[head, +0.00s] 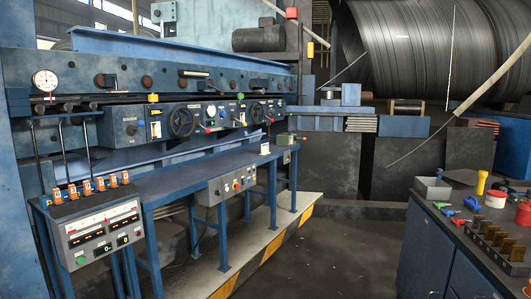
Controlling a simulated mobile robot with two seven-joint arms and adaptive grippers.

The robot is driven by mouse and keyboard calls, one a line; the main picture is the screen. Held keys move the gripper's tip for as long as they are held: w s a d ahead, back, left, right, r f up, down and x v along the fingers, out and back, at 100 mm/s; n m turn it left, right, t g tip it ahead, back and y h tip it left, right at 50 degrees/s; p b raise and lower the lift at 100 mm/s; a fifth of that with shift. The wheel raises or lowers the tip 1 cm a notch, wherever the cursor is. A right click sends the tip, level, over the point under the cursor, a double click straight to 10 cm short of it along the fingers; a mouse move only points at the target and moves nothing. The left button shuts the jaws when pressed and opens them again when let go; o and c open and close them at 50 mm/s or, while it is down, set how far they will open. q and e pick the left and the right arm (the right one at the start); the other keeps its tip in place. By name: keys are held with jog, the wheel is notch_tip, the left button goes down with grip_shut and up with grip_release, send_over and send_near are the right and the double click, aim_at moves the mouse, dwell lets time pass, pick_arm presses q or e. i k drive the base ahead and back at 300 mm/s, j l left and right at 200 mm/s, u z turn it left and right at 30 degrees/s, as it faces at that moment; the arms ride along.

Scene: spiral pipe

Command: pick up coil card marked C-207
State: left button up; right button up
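I cannot read the marking C-207 on anything in the head view, so I cannot tell which thing is the coil card. A small white card-like piece (265,148) stands at the far end of the blue bench. A row of several small orange-and-white tags (87,188) stands along the top of the display console at the left; their print is too small to read. A rack of dark and brownish upright pieces (495,240) sits on the right-hand cabinet. Neither of my grippers is in view.
The long blue bench (205,178) runs along the machine, with the display console (100,235) at its near end. The blue cabinet (430,250) at right holds a grey tray (433,188), a yellow cylinder (481,182) and a red-topped tub (495,199). Floor between (330,250) is clear.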

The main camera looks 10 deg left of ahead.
aim_at(264, 147)
jog(key=i, duration=4.6)
jog(key=j+u, duration=0.05)
jog(key=j, duration=0.15)
